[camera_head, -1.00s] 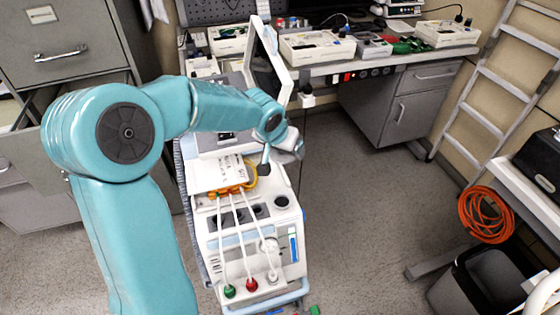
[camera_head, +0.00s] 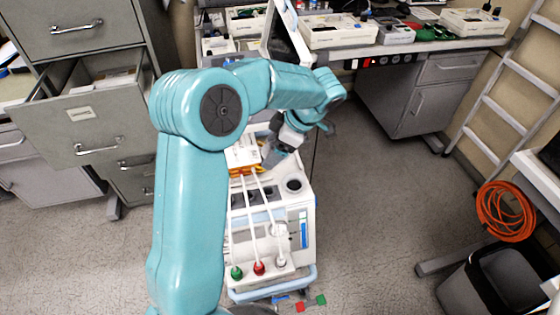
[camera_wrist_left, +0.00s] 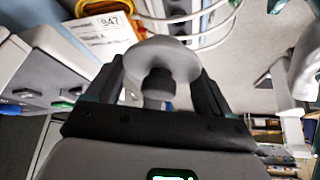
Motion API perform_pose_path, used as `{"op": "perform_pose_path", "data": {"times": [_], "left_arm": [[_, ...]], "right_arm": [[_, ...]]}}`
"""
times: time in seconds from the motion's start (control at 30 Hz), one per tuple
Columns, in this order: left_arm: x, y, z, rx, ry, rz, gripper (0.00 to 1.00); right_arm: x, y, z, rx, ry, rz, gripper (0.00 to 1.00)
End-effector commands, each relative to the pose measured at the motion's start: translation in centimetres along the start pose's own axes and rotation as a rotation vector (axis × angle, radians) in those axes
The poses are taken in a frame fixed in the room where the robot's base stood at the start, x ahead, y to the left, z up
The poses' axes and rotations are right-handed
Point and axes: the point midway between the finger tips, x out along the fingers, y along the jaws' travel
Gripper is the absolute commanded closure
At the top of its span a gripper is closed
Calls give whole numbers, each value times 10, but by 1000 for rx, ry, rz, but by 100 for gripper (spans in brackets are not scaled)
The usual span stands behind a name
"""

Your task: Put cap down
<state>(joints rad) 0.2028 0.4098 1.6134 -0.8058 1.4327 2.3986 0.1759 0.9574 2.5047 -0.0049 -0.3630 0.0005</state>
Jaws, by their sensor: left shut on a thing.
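My left arm comes down over the white pump cart (camera_head: 262,222), and its left gripper (camera_head: 279,155) is low over the cart's upper part. In the left wrist view, my left gripper (camera_wrist_left: 160,88) is shut on the grey, mushroom-shaped cap (camera_wrist_left: 164,58), with its round head between the dark fingers. My right gripper is not in view.
A tilted screen (camera_head: 284,32) stands behind the gripper. An open drawer (camera_head: 85,118) is at the left.

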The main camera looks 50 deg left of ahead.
Motion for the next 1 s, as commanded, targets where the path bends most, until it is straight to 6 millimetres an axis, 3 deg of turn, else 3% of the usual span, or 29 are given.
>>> {"op": "perform_pose_path", "data": {"times": [0.03, 0.1, 0.3, 0.43, 0.57, 0.8, 1.0], "left_arm": [[12, 0, 14, -52, 1, -30, 53], [16, -2, 30, -81, 2, -45, 53], [25, -2, 71, -26, 2, -7, 53], [30, -5, 89, 1, 2, 12, 53], [38, 5, 93, 6, 2, 19, 53], [75, 59, 89, 6, 3, 17, 53], [95, 87, 87, 8, 2, 21, 53]], "right_arm": [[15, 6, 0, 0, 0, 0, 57], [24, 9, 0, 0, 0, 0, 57], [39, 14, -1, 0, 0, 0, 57], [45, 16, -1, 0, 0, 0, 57], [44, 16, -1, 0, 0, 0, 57], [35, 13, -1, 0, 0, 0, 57], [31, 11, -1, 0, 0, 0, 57]]}}
